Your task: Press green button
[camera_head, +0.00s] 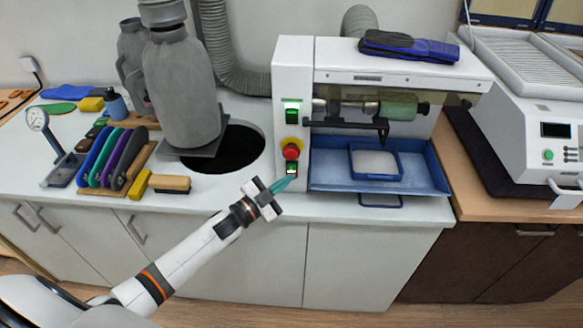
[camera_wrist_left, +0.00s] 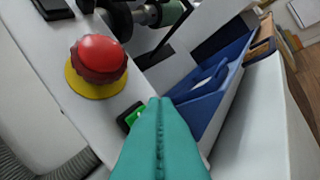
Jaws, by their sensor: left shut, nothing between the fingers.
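The green button (camera_head: 291,167) is on the front of the white machine's left column, just below the red emergency stop (camera_head: 291,151) with its yellow base. My left gripper (camera_head: 288,181) has teal fingers, shut and empty, with the tips right by the lower part of the green button. In the left wrist view the shut teal fingers (camera_wrist_left: 159,103) partly cover the green button (camera_wrist_left: 132,116), and I cannot tell whether they touch it. The red emergency stop (camera_wrist_left: 98,58) is at upper left there. My right gripper is not in view.
A second green switch (camera_head: 292,112) is higher on the same column. A blue tray (camera_head: 430,175) sits in the machine's opening to the right. A rack of coloured insoles (camera_head: 112,160) and a brush (camera_head: 169,183) lie to the left on the white counter.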

